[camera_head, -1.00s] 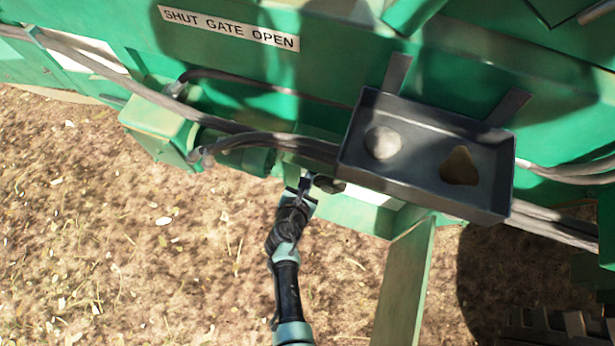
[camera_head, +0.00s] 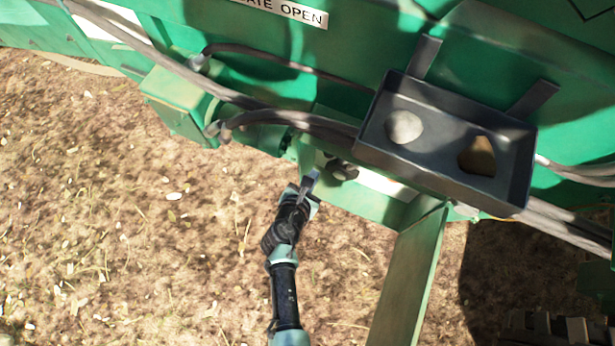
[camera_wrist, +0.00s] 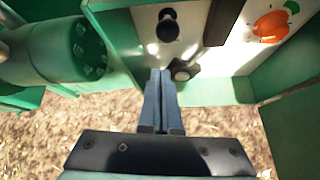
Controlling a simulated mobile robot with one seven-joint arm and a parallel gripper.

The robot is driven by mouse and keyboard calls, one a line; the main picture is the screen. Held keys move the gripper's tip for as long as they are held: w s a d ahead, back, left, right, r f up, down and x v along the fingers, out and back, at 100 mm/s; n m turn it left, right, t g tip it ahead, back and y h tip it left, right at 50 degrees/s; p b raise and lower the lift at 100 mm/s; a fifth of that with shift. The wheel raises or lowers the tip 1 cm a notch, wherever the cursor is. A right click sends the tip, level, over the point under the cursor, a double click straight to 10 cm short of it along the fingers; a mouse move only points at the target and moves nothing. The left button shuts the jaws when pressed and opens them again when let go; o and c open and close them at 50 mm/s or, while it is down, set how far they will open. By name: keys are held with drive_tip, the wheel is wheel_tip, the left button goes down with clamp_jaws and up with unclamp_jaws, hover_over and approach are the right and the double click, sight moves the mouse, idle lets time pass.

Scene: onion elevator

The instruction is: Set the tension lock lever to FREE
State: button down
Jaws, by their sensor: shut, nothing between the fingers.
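A black part with a round end (camera_wrist: 168,24) stands against a white panel at the top of the wrist view. A second dark knob (camera_wrist: 183,70) sits just below and right of it. I cannot tell which of them is the tension lock lever, and no FREE mark is readable. In the head view a dark knob (camera_head: 345,170) shows under the tray edge. My gripper (camera_head: 313,175) is shut and empty, a little left of that knob. In the wrist view the fingertips of my gripper (camera_wrist: 161,74) are close to the lower knob's left side; contact is unclear.
A dark tray (camera_head: 440,175) with a pale round thing (camera_head: 404,127) and a brown lump (camera_head: 477,156) hangs above right. Grey hoses (camera_head: 280,117) run along the green machine. A green leg (camera_head: 408,275) stands at right. An orange shape (camera_wrist: 270,25) marks the panel. Open ground lies at left.

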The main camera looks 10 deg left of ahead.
drive_tip(key=s+r, duration=0.1)
drive_tip(key=s+r+p, duration=0.1)
drive_tip(key=s+r, duration=0.1)
drive_tip(key=r, duration=0.1)
drive_tip(key=shift+a+r, duration=0.1)
drive_tip(key=shift+a, duration=0.15)
idle(0.4)
